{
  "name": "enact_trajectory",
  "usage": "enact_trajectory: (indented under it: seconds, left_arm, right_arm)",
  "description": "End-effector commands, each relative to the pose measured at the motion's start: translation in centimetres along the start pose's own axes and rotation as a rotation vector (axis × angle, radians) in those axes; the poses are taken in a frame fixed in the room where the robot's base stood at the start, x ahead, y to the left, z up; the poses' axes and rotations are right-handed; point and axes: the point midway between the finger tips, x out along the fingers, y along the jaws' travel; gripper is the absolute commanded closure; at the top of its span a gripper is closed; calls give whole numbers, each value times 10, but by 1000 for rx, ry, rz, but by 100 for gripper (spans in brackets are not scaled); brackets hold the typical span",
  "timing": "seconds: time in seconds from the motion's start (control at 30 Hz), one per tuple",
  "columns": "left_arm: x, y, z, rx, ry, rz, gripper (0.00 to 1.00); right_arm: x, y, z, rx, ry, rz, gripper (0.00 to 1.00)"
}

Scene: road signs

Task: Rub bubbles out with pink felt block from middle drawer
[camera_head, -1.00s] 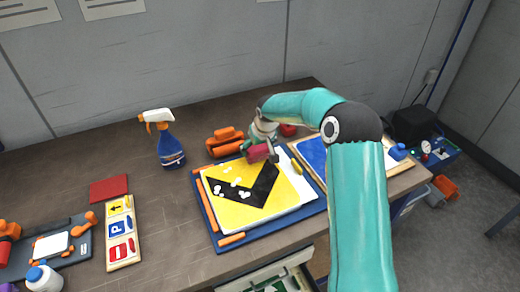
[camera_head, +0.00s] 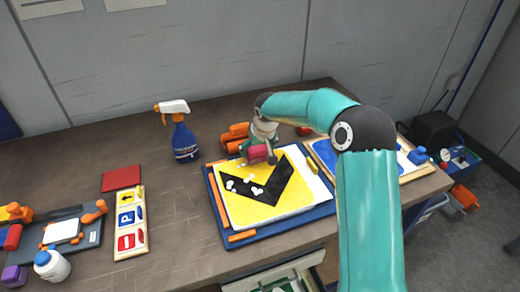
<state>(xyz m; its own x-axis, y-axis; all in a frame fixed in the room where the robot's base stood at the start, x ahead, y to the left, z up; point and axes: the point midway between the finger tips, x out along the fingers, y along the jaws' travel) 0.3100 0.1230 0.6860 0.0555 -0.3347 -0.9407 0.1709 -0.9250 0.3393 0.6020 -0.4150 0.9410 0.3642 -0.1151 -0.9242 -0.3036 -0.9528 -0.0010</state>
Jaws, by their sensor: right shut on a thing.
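A yellow sign with a black chevron (camera_head: 278,195) lies on a blue board (camera_head: 318,212) in the middle of the table. Several white bubbles (camera_head: 243,187) show on its left part. My right gripper (camera_head: 262,151) is over the sign's far edge, shut on a pink felt block (camera_head: 258,154). The block is at or just above the sign's far edge; I cannot tell whether it touches. An open drawer (camera_head: 285,276) shows below the table's front edge, with green and white contents. My left gripper is not in view.
A blue spray bottle (camera_head: 182,135) and orange items (camera_head: 236,137) stand behind the board. A strip of small signs (camera_head: 130,222), a red square (camera_head: 121,179) and a tool tray (camera_head: 68,236) lie at left. Another blue sign (camera_head: 326,153) lies at right.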

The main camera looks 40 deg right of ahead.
Motion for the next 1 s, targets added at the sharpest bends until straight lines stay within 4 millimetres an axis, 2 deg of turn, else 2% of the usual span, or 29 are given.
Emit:
enact_trajectory:
  seconds: [0.3,0.57,0.83,1.0]
  left_arm:
    - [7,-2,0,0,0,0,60]
    - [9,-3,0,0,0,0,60]
    - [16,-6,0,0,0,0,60]
    - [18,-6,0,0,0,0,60]
  right_arm:
    - [0,-23,-1,-4,0,-1,40]
    - [0,-31,-1,-3,1,-1,40]
    - [2,-51,-1,-4,2,-1,40]
    - [2,-56,0,-2,1,0,40]
